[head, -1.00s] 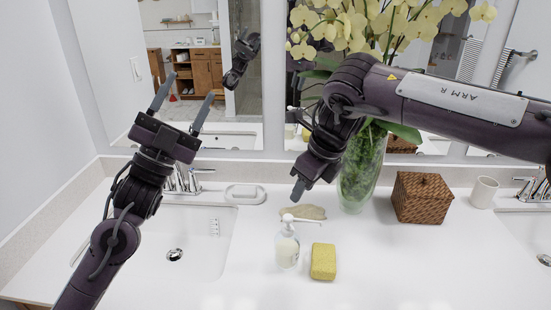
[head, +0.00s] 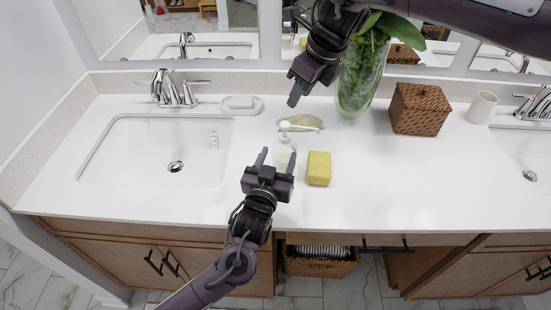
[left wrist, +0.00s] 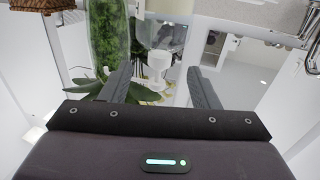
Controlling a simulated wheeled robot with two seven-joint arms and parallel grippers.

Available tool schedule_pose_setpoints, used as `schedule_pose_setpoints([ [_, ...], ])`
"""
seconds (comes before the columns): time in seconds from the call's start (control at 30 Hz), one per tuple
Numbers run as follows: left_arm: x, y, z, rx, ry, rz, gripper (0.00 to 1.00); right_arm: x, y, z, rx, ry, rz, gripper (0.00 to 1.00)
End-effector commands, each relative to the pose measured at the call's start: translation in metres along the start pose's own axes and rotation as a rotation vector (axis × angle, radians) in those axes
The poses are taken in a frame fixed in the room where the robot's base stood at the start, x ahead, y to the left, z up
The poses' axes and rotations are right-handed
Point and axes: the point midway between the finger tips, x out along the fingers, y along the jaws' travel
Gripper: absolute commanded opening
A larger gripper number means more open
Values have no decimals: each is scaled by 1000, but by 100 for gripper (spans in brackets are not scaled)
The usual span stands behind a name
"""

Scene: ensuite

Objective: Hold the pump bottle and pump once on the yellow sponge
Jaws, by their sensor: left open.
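The pump bottle (head: 283,150), clear with a white pump head, stands upright on the white counter. The yellow sponge (head: 319,169) lies flat just to its right. My left gripper (head: 277,161) is open, its two fingers pointing away towards the bottle from the counter's front side. The fingertips overlap the bottle's lower part in the head view; I cannot tell whether they straddle it. In the left wrist view the open fingers (left wrist: 160,85) show with a pale object between them. My right gripper (head: 294,95) is above and behind the bottle, with only one fingertip clear.
A beige stone-like dish (head: 301,124) lies behind the bottle. The glass vase (head: 357,85) stands behind to the right, near a wicker box (head: 420,109) and a white cup (head: 482,106). A sink (head: 150,150) is at left. The counter right of the sponge is clear.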

Motion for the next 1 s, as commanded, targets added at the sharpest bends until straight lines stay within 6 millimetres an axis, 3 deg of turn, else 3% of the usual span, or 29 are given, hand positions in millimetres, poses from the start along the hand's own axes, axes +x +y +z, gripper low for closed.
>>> schedule_pose_setpoints([
  [0.4,60,0,-2,4,4,1,55,0,0,0,0,0,0,36],
  [0.83,70,0,-2,3,3,1,55,0,0,0,0,0,0,36],
  [1.0,70,0,-2,3,3,1,33,0,0,0,0,0,0,36],
])
